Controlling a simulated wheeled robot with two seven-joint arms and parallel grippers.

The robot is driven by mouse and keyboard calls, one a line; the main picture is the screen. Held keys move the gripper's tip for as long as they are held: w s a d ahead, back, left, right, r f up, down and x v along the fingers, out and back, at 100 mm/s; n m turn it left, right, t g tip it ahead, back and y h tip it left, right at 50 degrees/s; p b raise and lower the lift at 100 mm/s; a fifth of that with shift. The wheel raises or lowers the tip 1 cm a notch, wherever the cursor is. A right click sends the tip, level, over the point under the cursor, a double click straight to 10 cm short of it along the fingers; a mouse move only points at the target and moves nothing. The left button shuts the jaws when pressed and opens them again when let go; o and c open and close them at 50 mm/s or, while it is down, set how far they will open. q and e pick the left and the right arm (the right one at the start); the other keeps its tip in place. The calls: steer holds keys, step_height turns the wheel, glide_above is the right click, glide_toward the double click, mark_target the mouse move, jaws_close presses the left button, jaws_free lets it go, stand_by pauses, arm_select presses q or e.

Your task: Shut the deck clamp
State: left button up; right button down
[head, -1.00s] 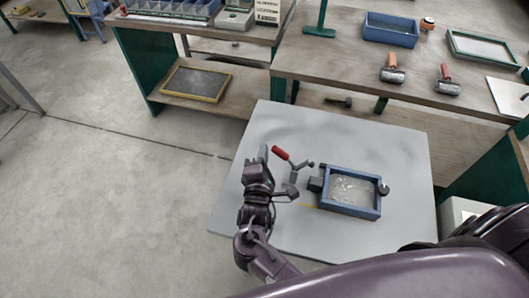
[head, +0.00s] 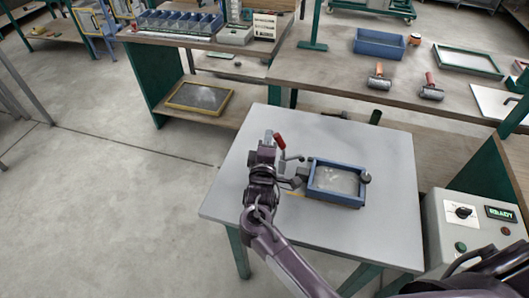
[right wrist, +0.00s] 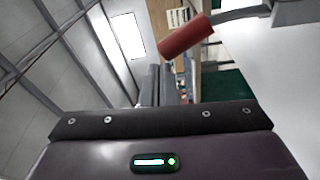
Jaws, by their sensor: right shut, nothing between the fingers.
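The deck clamp (head: 290,161) is mounted on the grey table at the left side of the blue box frame (head: 337,202). Its lever ends in a red handle (head: 280,142), tilted up and to the left, away from the box. My right gripper (head: 268,137) is shut and empty, close to the left of the red handle. In the right wrist view the red handle (right wrist: 186,38) lies just right of the shut fingers (right wrist: 160,83); I cannot tell whether they touch. The clamp's base is partly hidden by my gripper. My left gripper is not in view.
The grey table top (head: 375,145) is otherwise clear. A control box (head: 475,225) reading READY stands at the right. A wooden bench (head: 330,70) behind holds a blue tray (head: 380,43), rollers and a green-framed screen (head: 468,57).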

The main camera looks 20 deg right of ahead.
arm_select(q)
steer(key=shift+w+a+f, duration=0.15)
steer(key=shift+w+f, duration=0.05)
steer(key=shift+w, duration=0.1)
arm_select(e)
steer(key=s+d+m+h, duration=0.1)
steer(key=s+d+m, duration=0.2)
steer(key=d+m, duration=0.3)
steer(key=shift+r+m+t, duration=0.15)
steer(key=shift+m+t, duration=0.15)
steer(key=shift+m, duration=0.6)
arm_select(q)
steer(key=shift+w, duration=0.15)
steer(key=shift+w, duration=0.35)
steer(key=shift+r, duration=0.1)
